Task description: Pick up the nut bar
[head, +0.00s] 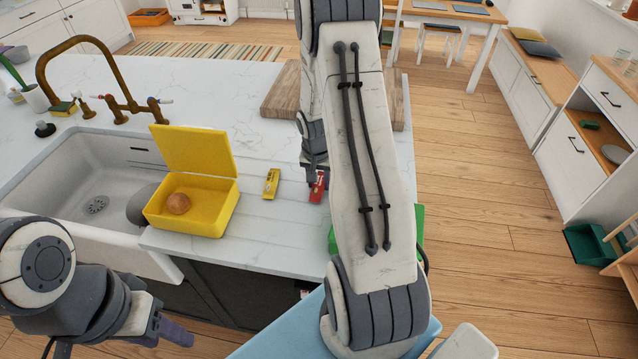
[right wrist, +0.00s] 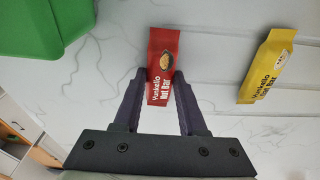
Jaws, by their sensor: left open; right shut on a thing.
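A red nut bar (head: 317,188) is at the counter's right part, upright or tilted I cannot tell. In the right wrist view the red nut bar (right wrist: 163,62) sits between the fingertips of my right gripper (right wrist: 160,88), which is shut on it. Whether it touches the counter is not clear. My right gripper (head: 316,172) is partly hidden by my arm in the head view. A yellow nut bar (head: 271,183) lies to the left, also in the right wrist view (right wrist: 268,66). My left gripper (head: 172,334) is open and empty, low at the left, in front of the counter.
A green container (right wrist: 45,25) is near the right gripper. A wooden board (head: 282,92) lies behind. Counter between box and bars is clear.

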